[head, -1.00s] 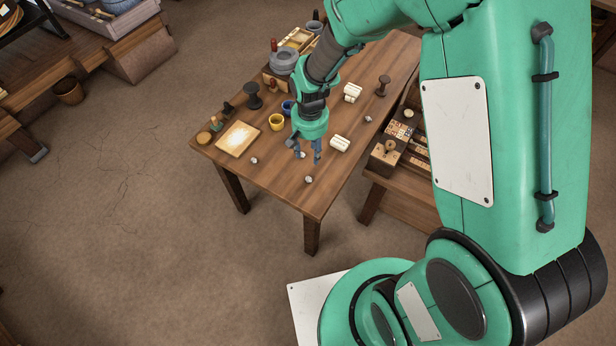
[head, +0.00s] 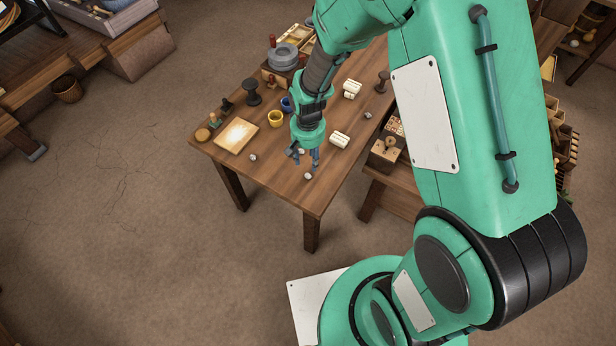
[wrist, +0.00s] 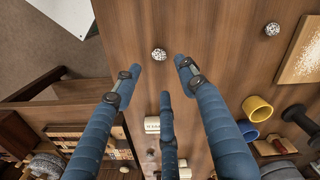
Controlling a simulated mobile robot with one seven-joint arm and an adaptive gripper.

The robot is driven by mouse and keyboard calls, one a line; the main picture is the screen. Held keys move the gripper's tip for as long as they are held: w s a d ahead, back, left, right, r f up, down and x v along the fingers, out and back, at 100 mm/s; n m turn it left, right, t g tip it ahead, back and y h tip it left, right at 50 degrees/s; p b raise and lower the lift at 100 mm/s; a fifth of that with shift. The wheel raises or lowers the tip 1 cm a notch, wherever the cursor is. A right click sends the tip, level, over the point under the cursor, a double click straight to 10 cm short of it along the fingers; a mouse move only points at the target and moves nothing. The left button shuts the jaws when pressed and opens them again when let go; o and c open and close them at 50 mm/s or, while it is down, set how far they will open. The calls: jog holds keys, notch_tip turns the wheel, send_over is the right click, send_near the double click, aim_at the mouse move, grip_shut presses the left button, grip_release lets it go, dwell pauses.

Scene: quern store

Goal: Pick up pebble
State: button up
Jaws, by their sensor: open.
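Several small pale speckled pebbles lie on the wooden table (head: 270,180). One pebble (head: 308,176) lies near the table's front end, just below my gripper (head: 304,160) in the head view. In the wrist view a pebble (wrist: 160,54) shows just beyond the fingertips, roughly centred between them. My gripper (wrist: 158,75) has three blue fingers, spread open, with nothing held. Another pebble (head: 253,157) lies to the left, beside the pale board; it also shows at the upper right of the wrist view (wrist: 272,29). The fingertips' height above the table is hard to tell.
The pale board (head: 237,135), a yellow cup (head: 275,119) and a dark spool (head: 252,92) stand left of my gripper. White ribbed blocks (head: 340,139) lie to its right. A lower side bench (head: 386,150) adjoins the table's right edge. The front end is mostly clear.

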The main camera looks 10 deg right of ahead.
send_over(308, 175)
jog(key=shift+f+b, duration=0.3)
jog(key=shift+f, duration=1.8)
jog(key=shift+f+b, duration=0.85)
jog(key=shift+f, duration=1.8)
jog(key=shift+c, duration=0.3)
jog(key=c, duration=0.8)
